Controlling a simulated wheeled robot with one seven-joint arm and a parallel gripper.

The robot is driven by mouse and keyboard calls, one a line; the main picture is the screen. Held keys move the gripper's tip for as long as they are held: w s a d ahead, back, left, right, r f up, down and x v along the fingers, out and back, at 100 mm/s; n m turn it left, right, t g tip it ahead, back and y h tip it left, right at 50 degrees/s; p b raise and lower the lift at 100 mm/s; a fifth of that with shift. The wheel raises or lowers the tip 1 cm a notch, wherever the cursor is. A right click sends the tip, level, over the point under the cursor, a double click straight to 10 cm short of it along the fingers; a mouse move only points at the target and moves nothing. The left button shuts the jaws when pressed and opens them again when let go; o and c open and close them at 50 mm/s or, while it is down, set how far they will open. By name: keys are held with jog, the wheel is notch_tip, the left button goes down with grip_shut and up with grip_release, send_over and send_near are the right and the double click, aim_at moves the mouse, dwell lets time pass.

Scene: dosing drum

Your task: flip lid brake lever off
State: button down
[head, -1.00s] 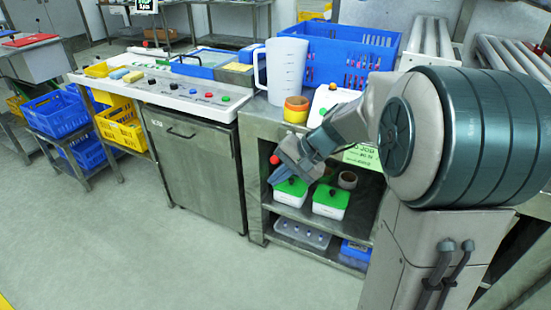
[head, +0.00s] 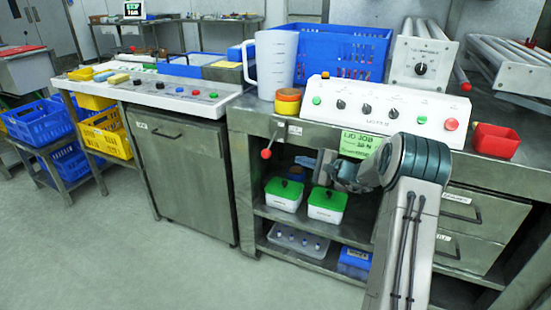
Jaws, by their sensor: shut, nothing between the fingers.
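A lever with a red ball knob (head: 266,154) hangs from the front edge of the steel bench, its rod slanting down and left from a small mount. A small tag sits beside the mount, too small to read. My gripper (head: 303,162) is below the bench top, to the right of the red knob and apart from it in the picture. Its fingers point left and look shut and empty. My wrist and forearm cover part of the shelf opening behind them.
A white control panel (head: 380,110) with knobs and buttons stands on the bench (head: 240,118). A green display sign (head: 360,143) hangs below it. Two green-lidded boxes (head: 326,205) stand on the shelf below. A measuring jug (head: 275,65), blue crate (head: 345,55) and red bin (head: 495,140) are on top.

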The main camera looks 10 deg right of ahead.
jog(key=b+x, duration=0.2)
jog(key=x, duration=0.9)
jog(key=shift+s+a+r, duration=0.2)
jog(key=shift+s+r, duration=0.15)
jog(key=shift+s, duration=0.3)
jog(key=shift+s+a+r, duration=0.2)
jog(key=shift+s+r, duration=0.15)
jog(key=shift+s, duration=0.3)
jog(key=shift+s+a+r, duration=0.2)
jog(key=shift+s+r, duration=0.1)
jog(key=shift+s, duration=0.35)
